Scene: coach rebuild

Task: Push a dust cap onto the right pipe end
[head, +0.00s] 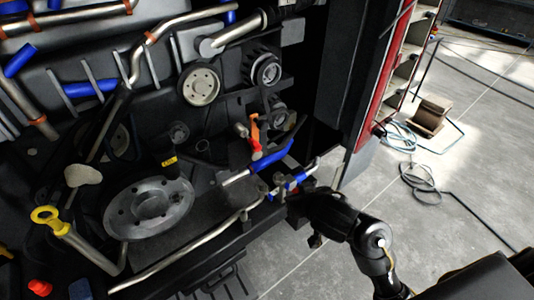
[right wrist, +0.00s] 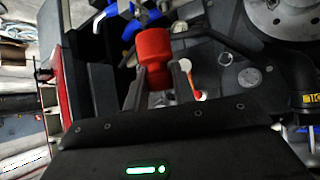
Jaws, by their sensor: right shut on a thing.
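My right gripper (right wrist: 158,76) is shut on a red dust cap (right wrist: 154,50), with one finger on either side of it. In the head view my right arm comes in from the lower right, and the gripper (head: 281,188) is among the blue hoses and metal pipes. It is small and dark there, and I cannot clearly make out the held cap. Metal shows just beyond the cap in the wrist view. I cannot tell whether the cap touches a pipe end. Another red cap (head: 40,287) lies at the lower left. My left gripper is not in view.
A blue hose (head: 284,160) and an orange-red part (head: 254,132) crowd the area near my gripper. A grey hub disc (head: 148,210), a pulley (head: 201,84) and a yellow-handled part (head: 47,217) stand left. Open floor (head: 470,185) with cables lies right.

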